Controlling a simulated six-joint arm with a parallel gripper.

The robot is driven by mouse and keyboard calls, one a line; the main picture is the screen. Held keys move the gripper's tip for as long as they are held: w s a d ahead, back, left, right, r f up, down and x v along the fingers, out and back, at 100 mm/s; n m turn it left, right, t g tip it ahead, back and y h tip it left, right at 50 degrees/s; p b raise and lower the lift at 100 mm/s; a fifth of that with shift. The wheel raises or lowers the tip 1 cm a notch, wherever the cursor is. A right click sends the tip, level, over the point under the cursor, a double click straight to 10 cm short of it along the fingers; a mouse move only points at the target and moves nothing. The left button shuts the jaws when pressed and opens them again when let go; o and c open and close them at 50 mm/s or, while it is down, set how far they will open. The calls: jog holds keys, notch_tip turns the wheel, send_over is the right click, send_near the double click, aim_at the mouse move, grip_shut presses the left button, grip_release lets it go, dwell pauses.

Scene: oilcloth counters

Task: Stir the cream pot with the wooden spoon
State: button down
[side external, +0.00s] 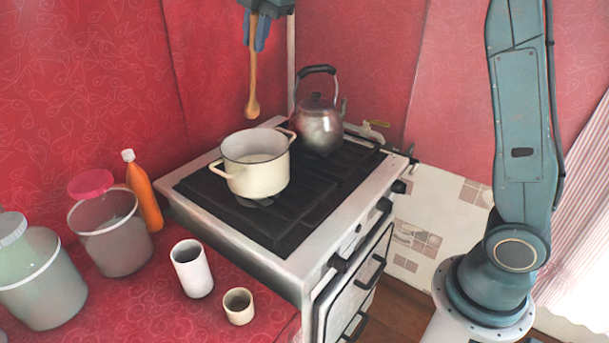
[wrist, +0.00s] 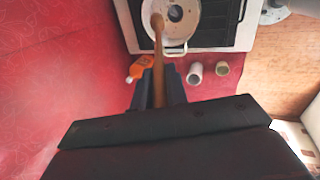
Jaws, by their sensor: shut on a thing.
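My gripper (side external: 257,42) is at the top of the side external view, shut on the wooden spoon (side external: 253,88). The spoon hangs upright with its bowl down, above the cream pot and apart from it. The cream pot (side external: 257,180) stands on the stove, open, with two handles and a dark rim. What lies deep inside it is hidden by its near wall in the side view. In the wrist view, the spoon (wrist: 158,55) runs up from between my gripper's fingers (wrist: 158,88), and its bowl end overlaps the left part of the pot (wrist: 185,15).
A steel kettle (side external: 318,125) stands behind the pot on the stove (side external: 325,195). On the red counter at left are an orange bottle (side external: 145,195), a lidded tub (side external: 112,235), another tub (side external: 40,280), a white cup (side external: 191,270) and a small cup (side external: 238,306).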

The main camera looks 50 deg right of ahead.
jog(key=shift+s+a+f, duration=0.15)
jog(key=shift+s, duration=0.05)
jog(key=shift+s+a+f, duration=1.1)
jog(key=shift+s+f, duration=0.8)
jog(key=shift+f, duration=0.35)
jog(key=d+x, duration=0.2)
jog(key=x, duration=1)
dwell(0.4)
jog(key=shift+d, duration=0.15)
